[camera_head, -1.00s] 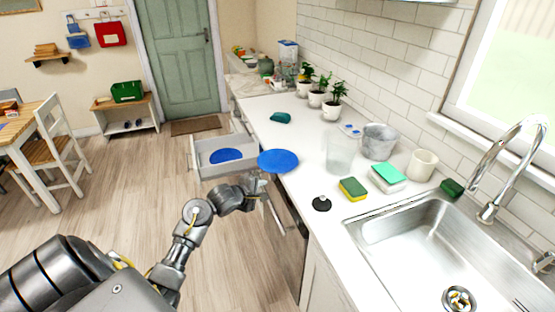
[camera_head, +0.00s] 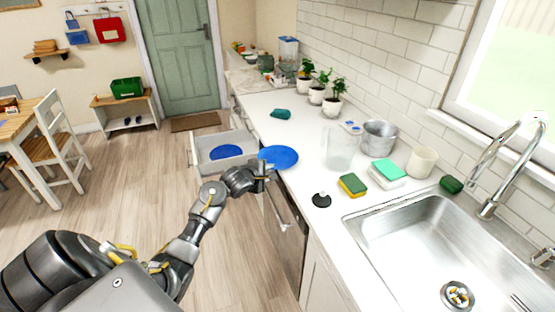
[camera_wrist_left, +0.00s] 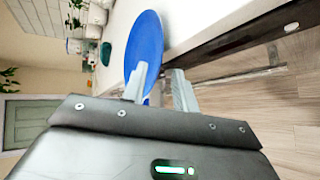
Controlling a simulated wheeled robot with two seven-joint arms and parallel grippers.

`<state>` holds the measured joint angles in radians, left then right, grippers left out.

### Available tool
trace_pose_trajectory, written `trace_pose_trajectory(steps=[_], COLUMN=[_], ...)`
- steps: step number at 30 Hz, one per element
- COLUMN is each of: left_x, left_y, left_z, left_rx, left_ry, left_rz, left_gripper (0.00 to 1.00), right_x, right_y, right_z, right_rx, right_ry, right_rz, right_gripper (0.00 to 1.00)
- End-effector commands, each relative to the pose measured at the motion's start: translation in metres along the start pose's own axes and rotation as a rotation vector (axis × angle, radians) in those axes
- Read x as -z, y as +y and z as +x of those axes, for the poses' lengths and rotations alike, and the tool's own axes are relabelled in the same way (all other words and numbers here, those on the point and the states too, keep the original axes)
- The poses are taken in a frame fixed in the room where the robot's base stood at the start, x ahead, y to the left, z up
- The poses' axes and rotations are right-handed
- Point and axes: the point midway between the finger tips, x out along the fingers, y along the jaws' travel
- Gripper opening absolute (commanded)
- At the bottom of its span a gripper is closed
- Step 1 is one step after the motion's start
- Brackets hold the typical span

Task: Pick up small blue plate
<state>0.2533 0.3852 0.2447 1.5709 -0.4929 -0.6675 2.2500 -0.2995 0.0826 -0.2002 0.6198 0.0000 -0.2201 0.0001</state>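A round blue plate (camera_head: 278,157) lies at the left edge of the white counter, and it also shows in the left wrist view (camera_wrist_left: 146,45). A second blue plate (camera_head: 226,153) lies in the open drawer. My left gripper (camera_head: 264,172) is at the near rim of the counter plate. In the left wrist view its two fingers (camera_wrist_left: 160,88) stand apart, with some blue of the plate showing behind and between them. I cannot tell whether the rim is between the fingertips. My right gripper is not in view.
The open drawer (camera_head: 196,158) sticks out left of the counter. Right of the plate stand a clear pitcher (camera_head: 339,150) and a grey bucket (camera_head: 380,139). A black stopper (camera_head: 321,200), a sponge (camera_head: 353,186) and the sink (camera_head: 420,250) are nearer.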

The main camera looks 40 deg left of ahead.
Motion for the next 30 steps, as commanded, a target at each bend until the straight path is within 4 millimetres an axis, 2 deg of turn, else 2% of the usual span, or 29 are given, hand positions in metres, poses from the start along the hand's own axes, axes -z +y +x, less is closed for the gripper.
trace_pose_trajectory(steps=[6, 9, 17, 19, 24, 30], left_x=[0.003, 0.003, 0.003, 0.003, 0.003, 0.003], left_y=[0.004, 0.003, 0.003, 0.003, 0.003, 0.003], left_z=[0.030, 0.039, 0.042, 0.042, 0.042, 0.042], left_rx=[0.001, 0.001, 0.000, 0.000, 0.000, 0.000], left_ry=[0.001, 0.001, 0.001, 0.001, 0.001, 0.001], left_rz=[-0.001, -0.001, 0.000, 0.000, 0.000, 0.000], left_gripper=[0.29, 0.29, 0.29, 0.24, 0.01, 0.00], right_x=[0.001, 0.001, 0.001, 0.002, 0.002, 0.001], right_y=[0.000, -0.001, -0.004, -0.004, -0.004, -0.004], right_z=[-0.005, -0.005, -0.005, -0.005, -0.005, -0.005], right_rx=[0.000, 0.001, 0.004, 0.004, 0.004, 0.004], right_ry=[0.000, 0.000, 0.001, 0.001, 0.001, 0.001], right_rz=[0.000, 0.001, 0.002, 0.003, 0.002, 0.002], right_gripper=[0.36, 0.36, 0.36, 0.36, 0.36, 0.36])
